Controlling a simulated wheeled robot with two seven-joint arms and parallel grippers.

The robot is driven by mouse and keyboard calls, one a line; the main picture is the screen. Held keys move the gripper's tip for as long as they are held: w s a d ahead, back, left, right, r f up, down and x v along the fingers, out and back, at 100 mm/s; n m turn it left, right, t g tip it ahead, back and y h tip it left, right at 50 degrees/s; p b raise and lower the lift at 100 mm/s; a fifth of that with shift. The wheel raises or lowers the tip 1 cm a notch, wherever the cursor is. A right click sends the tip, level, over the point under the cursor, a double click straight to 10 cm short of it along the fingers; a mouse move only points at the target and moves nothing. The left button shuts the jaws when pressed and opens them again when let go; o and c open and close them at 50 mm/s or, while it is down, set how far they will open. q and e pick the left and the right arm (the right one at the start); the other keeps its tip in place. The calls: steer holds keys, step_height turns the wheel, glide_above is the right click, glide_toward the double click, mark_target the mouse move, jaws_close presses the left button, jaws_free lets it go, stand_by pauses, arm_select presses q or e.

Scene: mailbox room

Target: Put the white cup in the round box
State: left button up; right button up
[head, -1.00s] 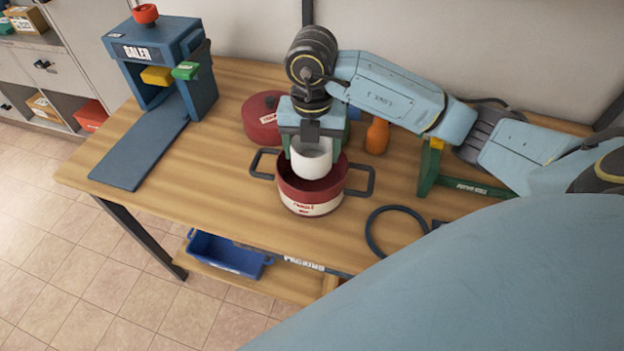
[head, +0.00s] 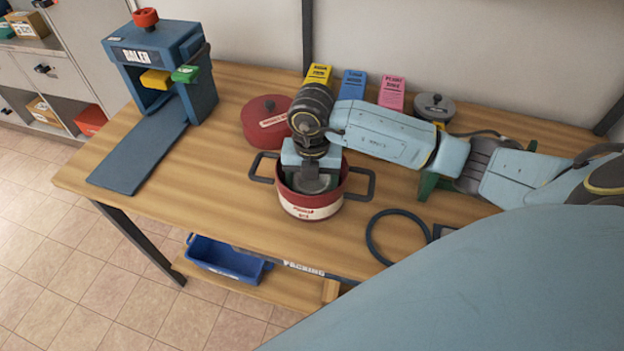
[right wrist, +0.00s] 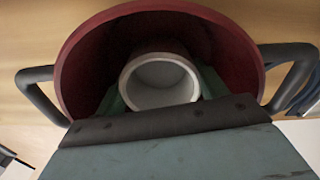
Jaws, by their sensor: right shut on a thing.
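The round box is a red pot-like container (head: 311,209) with a white label and two black side handles, on the wooden table. It is open at the top and fills much of the right wrist view (right wrist: 88,58). My right gripper (head: 312,180) reaches straight down into it. In the right wrist view the white cup (right wrist: 160,84) is between the green fingers, upright inside the round box's walls. The gripper is shut on the cup. In the head view the gripper hides most of the cup. I cannot tell whether the cup touches the bottom. My left gripper is not in view.
A red lid (head: 265,122) lies just behind the round box. A blue baler (head: 163,62) stands at the left. Yellow, blue and pink boxes (head: 391,92) and a grey lidded pot (head: 434,107) stand at the back. A black ring (head: 370,235) lies to the right.

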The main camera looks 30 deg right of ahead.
steer(key=o, duration=1)
step_height(320, 180, up, 12)
steer(key=shift+r+p, duration=0.15)
steer(key=shift+p, duration=0.4)
